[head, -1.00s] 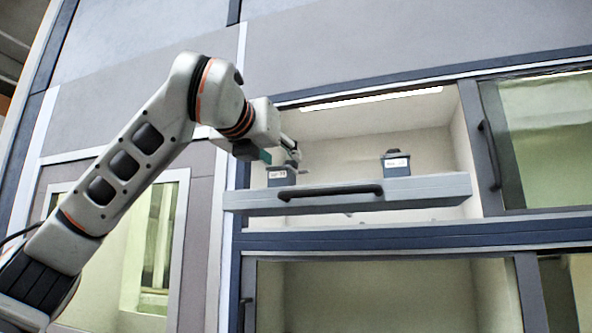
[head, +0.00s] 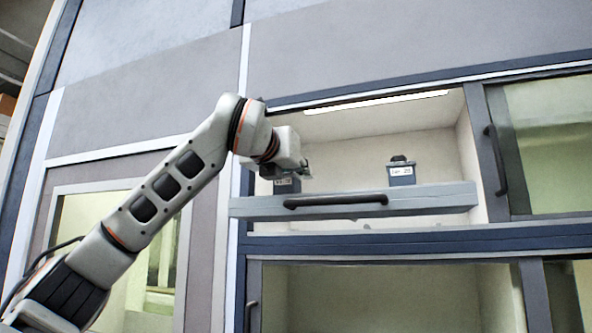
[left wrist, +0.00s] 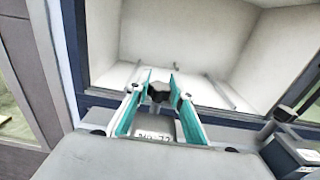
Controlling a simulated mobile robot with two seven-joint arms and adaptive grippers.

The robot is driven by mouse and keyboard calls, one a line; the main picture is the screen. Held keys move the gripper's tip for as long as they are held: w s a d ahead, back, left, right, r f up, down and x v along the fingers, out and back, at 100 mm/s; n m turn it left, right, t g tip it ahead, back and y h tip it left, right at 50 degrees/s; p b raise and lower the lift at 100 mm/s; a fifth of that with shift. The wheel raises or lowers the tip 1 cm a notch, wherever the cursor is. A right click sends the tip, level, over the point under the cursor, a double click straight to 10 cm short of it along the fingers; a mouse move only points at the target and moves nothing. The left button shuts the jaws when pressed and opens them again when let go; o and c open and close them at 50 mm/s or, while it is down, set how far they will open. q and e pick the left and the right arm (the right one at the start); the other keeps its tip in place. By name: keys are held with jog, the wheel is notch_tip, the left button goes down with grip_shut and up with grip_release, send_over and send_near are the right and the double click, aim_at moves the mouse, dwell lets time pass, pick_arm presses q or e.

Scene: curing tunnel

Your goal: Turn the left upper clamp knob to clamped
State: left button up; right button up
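The left upper clamp block (head: 286,187) is a dark blue-grey box with a pale label at the left of the drawer front (head: 430,197). Its black knob (left wrist: 158,92) shows in the left wrist view. My left gripper (head: 305,173) is over this block, partly hidden by its own wrist in the head view. In the left wrist view the teal fingers of the left gripper (left wrist: 161,75) stand on either side of the knob, with what look like narrow gaps. I cannot tell which way the knob is set. My right gripper is not in view.
A second labelled block (head: 401,174) with a black knob stands further right; it also shows in the left wrist view (left wrist: 288,152). A dark bar handle (head: 335,200) runs along the front. The lit chamber (head: 350,150) lies behind. A sliding door (head: 545,150) is at right.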

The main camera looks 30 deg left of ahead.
pick_arm(q)
grip_shut()
